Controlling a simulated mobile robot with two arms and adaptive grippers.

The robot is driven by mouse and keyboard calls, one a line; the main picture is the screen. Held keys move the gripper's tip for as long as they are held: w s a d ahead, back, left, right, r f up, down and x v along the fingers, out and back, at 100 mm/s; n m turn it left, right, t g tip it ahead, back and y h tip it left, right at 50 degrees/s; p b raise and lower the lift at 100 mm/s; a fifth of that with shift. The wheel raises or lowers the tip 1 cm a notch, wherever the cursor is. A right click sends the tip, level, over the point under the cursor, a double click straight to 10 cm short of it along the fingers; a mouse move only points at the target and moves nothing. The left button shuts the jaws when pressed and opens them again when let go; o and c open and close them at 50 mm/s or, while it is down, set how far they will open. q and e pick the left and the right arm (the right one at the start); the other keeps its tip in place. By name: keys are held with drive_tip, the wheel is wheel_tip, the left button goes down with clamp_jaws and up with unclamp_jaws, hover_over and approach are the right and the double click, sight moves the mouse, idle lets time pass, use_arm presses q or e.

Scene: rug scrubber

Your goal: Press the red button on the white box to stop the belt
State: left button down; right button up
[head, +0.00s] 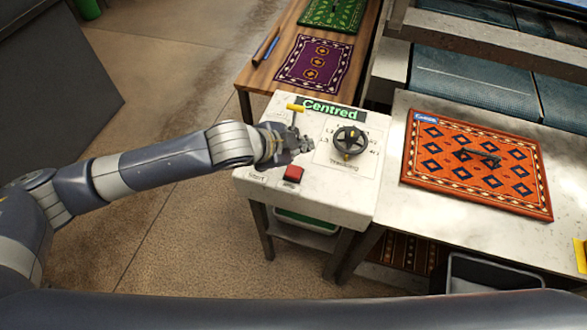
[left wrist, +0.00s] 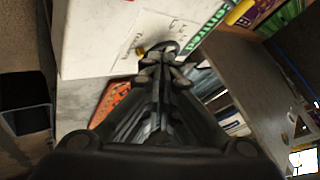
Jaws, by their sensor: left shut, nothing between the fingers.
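The white box (head: 345,203) stands on dark legs in the middle of the head view. The red button (head: 293,173) is on its top near the front left. My left gripper (head: 304,146) reaches in from the left over the box, a little behind the red button. Its fingers are shut and empty; I cannot tell how high they are above the top. In the left wrist view the closed fingertips (left wrist: 163,62) point toward the dark knob, and the red button does not show. The blue-grey belt (head: 465,82) lies behind, at upper right. My right gripper is not in view.
A dark knob (head: 350,140), a yellow-tipped lever (head: 296,109) and a green "Centred" display (head: 331,110) are also on the box. An orange rug (head: 475,163) with a dark handle-like item lies on the pale table at right. A wooden table (head: 262,75) with rugs stands behind.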

use_arm(q)
drive_tip(key=shift+w+a, duration=0.5)
drive_tip(key=shift+w, duration=0.1)
drive_tip(key=b, duration=0.8)
hover_over(295, 173)
wheel_tip(295, 173, down, 7)
drive_tip(key=shift+d+f, duration=0.1)
drive_tip(key=shift+f, duration=0.7)
drive_tip(key=shift+f, duration=0.1)
drive_tip(key=shift+f, duration=0.35)
